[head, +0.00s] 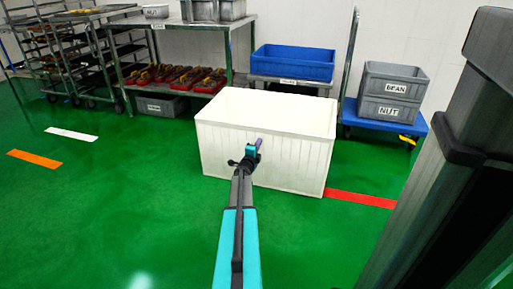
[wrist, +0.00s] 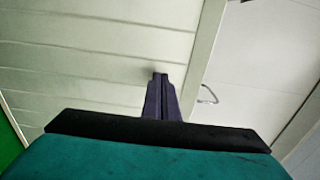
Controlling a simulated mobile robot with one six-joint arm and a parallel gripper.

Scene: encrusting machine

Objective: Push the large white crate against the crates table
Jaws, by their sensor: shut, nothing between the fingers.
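The large white crate (head: 225,145) stands open-topped and empty-looking on the green floor in the middle of the head view. My gripper (head: 258,143) is shut and empty in front of its near wall. In the wrist view my closed fingers (wrist: 160,76) point at the crate's ribbed wall (wrist: 80,65), with the tips at or very close to it; I cannot tell if they touch. A metal table (head: 175,23) with grey crates on top stands behind and left of the crate and looks like the crates table. The crate hides part of the floor before it.
A blue crate (head: 290,62) rests on a low stand behind the white crate. Grey bins (head: 388,95) stand on a blue trolley (head: 424,126) at right. A rack (head: 62,50) stands at far left. A dark post fills the right edge. The left floor is clear.

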